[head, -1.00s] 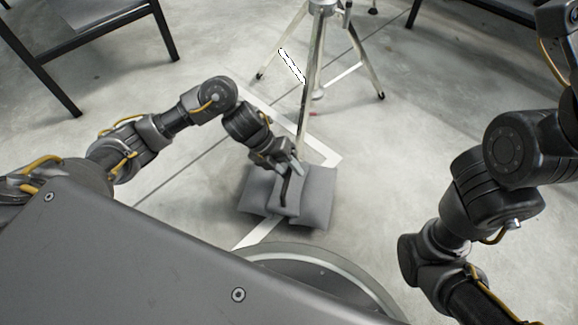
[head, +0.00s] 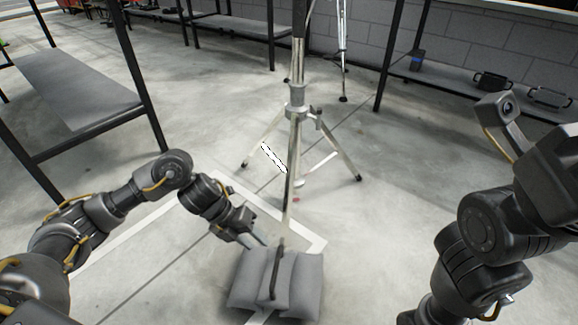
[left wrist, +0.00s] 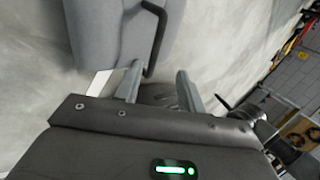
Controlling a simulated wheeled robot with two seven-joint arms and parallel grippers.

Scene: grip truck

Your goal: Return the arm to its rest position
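My left gripper (head: 262,243) is just beyond the upper left edge of a grey sandbag (head: 300,283) in the head view. Its two fingers (left wrist: 158,84) are apart in the left wrist view, and nothing is clamped between them. The sandbag (left wrist: 97,35) shows there too, with its dark strap handle (left wrist: 159,38) close to the left fingertip; whether they touch I cannot tell. The bag sits at the foot of a silver tripod stand (head: 296,110), by its near leg. My right arm is folded at the right, and its gripper is out of view.
A dark metal bench or shelf (head: 80,95) stands at the left. A shelf (head: 455,80) with black items runs along the back wall at the right. White tape (head: 135,232) marks the floor. Open concrete lies between the stand and my right arm.

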